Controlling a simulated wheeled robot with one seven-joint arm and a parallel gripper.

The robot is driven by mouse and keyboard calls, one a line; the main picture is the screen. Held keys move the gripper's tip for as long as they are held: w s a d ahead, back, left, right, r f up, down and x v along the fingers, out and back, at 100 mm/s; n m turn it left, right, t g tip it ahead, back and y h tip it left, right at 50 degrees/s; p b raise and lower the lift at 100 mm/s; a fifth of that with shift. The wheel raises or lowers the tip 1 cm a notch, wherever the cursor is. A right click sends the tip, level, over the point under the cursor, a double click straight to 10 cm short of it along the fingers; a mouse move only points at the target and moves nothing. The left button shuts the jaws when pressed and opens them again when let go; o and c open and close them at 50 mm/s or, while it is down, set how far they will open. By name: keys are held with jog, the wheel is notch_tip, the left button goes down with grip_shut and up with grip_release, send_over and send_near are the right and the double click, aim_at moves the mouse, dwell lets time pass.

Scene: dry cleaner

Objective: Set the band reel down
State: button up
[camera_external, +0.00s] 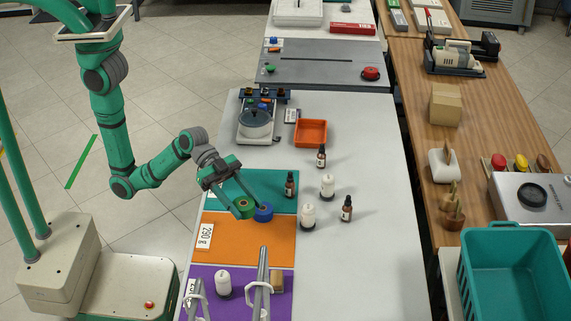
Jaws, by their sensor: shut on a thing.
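My gripper (247,205) reaches down from the left over the teal mat (263,180), near its front edge. It is shut on a green reel with a tan centre (243,204), the band reel as it appears, held between the fingers. A blue reel (264,213) is just right of the fingertips, at the border of the teal and orange mats. Whether the held reel touches the mat or the blue reel cannot be told from this view.
A dark bottle (290,186) stands on the teal mat. White bottles (308,216) and other dark bottles (346,209) stand to the right. The orange mat (255,243) is mostly bare. Metal stands (262,285) rise from the purple mat. The white table's right side is clear.

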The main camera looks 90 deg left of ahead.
jog(key=w+d+f, duration=0.3)
jog(key=w, duration=0.2)
send_over(279, 255)
jog(key=s, duration=0.1)
jog(key=f, duration=0.4)
jog(key=shift+a+f, duration=0.2)
jog(key=shift+w+d+f, duration=0.2)
jog(key=shift+w+f, duration=0.25)
jog(key=shift+f, duration=1.75)
jog(key=shift+f, duration=0.1)
jog(key=o, duration=1.1)
jog(key=shift+c, duration=0.2)
